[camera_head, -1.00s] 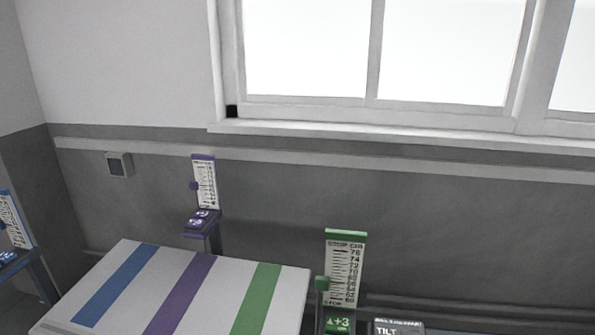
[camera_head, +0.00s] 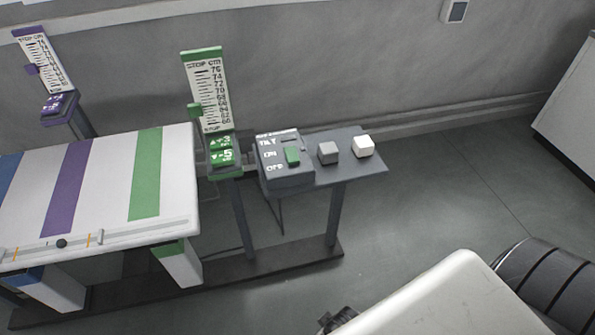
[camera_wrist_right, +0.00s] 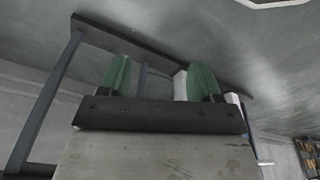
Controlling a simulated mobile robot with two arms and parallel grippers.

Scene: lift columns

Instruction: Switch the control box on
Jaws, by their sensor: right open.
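The control box (camera_head: 285,172) is a dark grey box with a sloped face on a small grey side table. Its face carries the labels TILT, ON and OFF, with a green switch (camera_head: 292,156) beside the labels. I cannot tell which way the switch is set. In the right wrist view, my right gripper (camera_wrist_right: 160,82) is open with two green fingers apart and nothing between them. It points at a dark table underside and legs, and the control box does not show there. My left gripper is not in view.
A purple scale (camera_head: 43,62) is farther left.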

